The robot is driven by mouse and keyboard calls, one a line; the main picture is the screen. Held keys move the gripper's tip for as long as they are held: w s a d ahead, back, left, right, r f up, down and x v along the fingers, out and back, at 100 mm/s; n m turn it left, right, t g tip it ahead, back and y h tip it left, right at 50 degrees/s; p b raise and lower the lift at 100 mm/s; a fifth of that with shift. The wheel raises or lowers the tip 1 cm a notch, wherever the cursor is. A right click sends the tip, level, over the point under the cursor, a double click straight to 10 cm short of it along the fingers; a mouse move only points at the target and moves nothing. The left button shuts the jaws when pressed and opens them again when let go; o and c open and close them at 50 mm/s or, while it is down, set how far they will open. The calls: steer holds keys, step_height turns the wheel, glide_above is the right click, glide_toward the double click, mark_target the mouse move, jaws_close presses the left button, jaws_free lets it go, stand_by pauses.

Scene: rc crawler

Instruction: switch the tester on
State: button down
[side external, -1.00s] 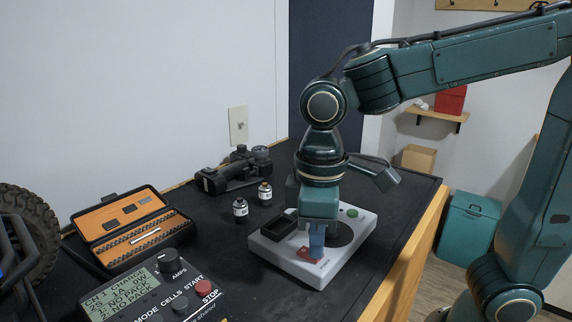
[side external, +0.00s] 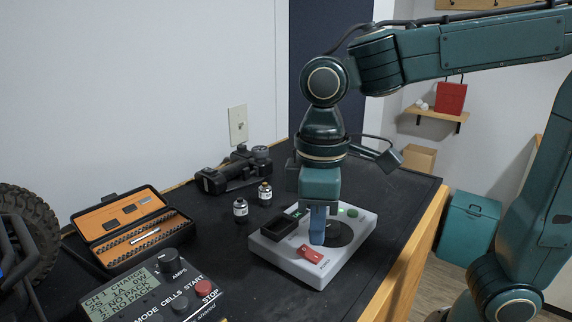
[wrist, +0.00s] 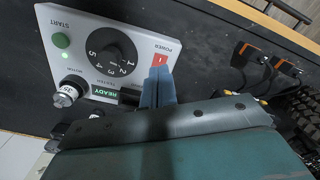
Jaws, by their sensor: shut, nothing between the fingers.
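The tester is a white box (side external: 328,266) on the black bench; it also shows in the wrist view (wrist: 90,25). Its red POWER rocker switch (side external: 310,254) is uncovered, near the front edge, and also shows in the wrist view (wrist: 159,60). The small display (wrist: 106,92) is lit green and reads READY. A numbered black dial (wrist: 112,56) and a green START button (side external: 351,212) are on the top. My gripper (side external: 317,242) is shut and empty, its blue fingertips just behind the switch, over the tester. In the wrist view the fingertips (wrist: 158,74) hide part of the panel.
A black open holder (side external: 279,228) is on the tester's left side. An orange-lined case (side external: 125,228) and a charger (side external: 150,290) lie at left. The bench's right edge is close.

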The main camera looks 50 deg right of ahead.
steer(key=shift+r, duration=2.1)
steer(key=s+d+f+m+t, duration=0.1)
steer(key=s+d+m, duration=0.1)
steer(key=d, duration=0.2)
steer(key=s+d+f+m+t, duration=0.1)
steer(key=s+d+t, duration=0.1)
steer(key=d, duration=0.2)
steer(key=s+d+f+m+t, duration=0.2)
steer(key=s+d, duration=0.1)
steer(key=d, duration=0.2)
steer(key=shift+f+m, duration=0.1)
steer(key=shift+m, duration=0.2)
steer(key=shift+s+d+f+t, duration=0.2)
steer(key=shift+s+f+t, duration=0.05)
steer(key=shift+t, duration=0.05)
